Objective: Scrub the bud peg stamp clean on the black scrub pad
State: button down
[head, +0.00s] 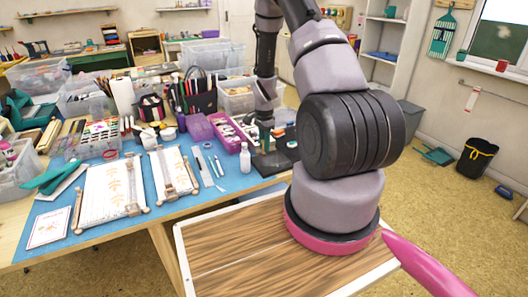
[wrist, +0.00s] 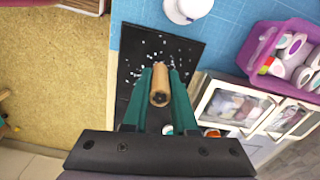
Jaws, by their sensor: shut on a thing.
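My gripper (wrist: 160,88) is shut on the bud peg stamp (wrist: 160,80), a wooden peg held between its two green fingers. The peg's end with a dark centre faces the wrist camera; its stamping face is hidden. In the wrist view the peg is over the black scrub pad (wrist: 183,52), which has white specks scattered on it. I cannot tell whether the peg touches the pad. In the head view my gripper (head: 265,138) points down at the black pad (head: 270,164), and the peg is too small to make out.
A white bottle (head: 245,160) stands left of the pad on the blue mat (head: 205,178); it also shows in the wrist view (wrist: 188,8). A purple box (wrist: 268,42) of rolls and a case of inkpads (wrist: 232,106) lie right of the pad. Stamping boards (head: 110,193) lie to the left.

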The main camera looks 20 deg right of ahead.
jog(key=shift+r, duration=1.7)
